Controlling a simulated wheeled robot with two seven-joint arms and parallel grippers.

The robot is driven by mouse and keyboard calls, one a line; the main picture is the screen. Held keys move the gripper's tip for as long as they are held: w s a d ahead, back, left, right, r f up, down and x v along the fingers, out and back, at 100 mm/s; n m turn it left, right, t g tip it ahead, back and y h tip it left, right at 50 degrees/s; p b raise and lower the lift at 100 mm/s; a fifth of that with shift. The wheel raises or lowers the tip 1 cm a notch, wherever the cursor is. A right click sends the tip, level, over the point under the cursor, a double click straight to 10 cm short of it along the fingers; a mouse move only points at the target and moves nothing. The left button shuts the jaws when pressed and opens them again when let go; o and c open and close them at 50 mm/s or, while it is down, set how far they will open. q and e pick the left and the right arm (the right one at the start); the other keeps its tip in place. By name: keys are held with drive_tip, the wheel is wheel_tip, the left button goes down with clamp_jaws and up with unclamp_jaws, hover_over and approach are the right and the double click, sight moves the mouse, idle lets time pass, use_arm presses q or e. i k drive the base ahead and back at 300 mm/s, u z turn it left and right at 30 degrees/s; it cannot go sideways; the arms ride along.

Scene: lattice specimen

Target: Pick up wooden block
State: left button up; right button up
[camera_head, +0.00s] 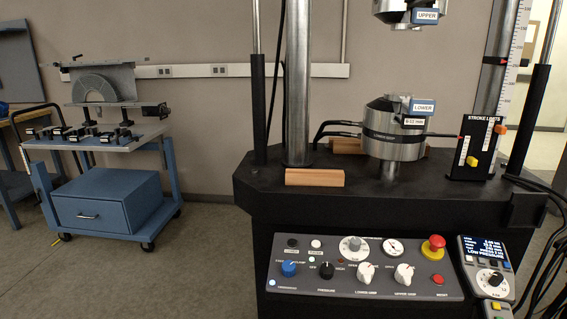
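A light-brown wooden block (314,178) lies on the black deck of the testing machine, at its front left edge, just in front of a thick steel column. A second wooden block (346,146) lies farther back on the deck, partly hidden by the cylindrical lower grip and cables. Neither of my grippers shows in the head view.
The lower grip (393,136) stands on the deck right of the blocks, below the upper grip (404,12). The steel column (298,85) rises close behind the front block. A control panel (362,267) is below the deck. A blue cart (105,200) stands left.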

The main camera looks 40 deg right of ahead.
sight(293, 176)
drive_tip(key=i, duration=3.55)
drive_tip(key=z, duration=3.35)
